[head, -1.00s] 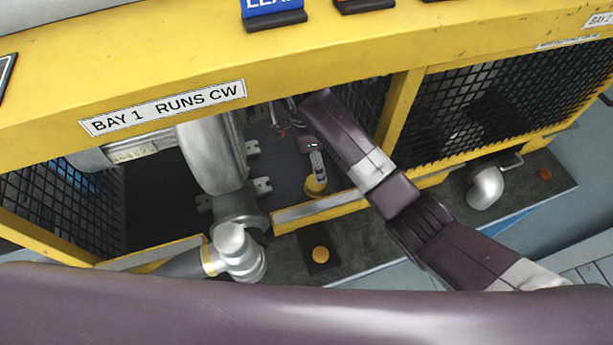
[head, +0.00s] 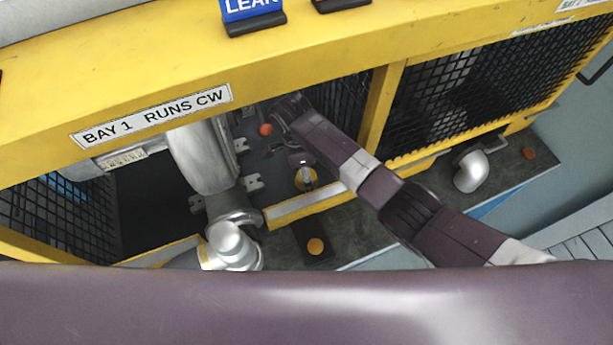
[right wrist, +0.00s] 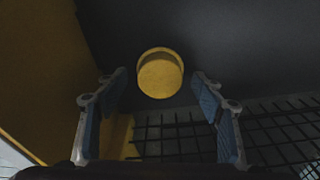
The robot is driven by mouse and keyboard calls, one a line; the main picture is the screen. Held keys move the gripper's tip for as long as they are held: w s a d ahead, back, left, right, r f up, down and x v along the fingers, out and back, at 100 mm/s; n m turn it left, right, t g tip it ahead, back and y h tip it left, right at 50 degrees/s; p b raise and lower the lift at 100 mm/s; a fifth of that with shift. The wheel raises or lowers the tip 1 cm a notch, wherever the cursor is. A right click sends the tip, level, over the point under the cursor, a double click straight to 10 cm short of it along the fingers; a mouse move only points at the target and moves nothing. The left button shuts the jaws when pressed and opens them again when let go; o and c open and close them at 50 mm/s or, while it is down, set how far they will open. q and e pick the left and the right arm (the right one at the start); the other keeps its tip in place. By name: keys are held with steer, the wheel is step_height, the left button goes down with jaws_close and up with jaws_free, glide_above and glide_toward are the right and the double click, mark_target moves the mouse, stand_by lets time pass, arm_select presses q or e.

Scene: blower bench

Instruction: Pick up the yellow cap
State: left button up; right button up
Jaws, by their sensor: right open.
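The yellow cap (right wrist: 160,76) is a short, round piece on the dark floor inside the bay, centred between my right gripper's fingers in the right wrist view. In the head view the cap (head: 301,186) sits just behind the yellow lower rail, partly covered by my gripper. My right gripper (head: 307,176) reaches in through the bay opening with its fingers over the cap. It is open and empty, with fingers apart on either side in the right wrist view (right wrist: 160,82). I cannot tell how much height separates them from the cap. My left gripper is not in view.
The yellow lower rail (head: 310,204) and mesh panel (head: 345,105) lie close to my right arm. A grey blower housing (head: 200,155) stands left. An orange ball (head: 265,129) lies inside the bay. An orange disc (head: 315,246) sits on a dark pad outside the rail.

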steer(key=c, duration=1)
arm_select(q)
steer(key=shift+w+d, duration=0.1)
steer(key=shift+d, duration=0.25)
arm_select(e)
steer(key=shift+c, duration=0.3)
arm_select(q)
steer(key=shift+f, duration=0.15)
arm_select(e)
steer(key=shift+r, duration=0.2)
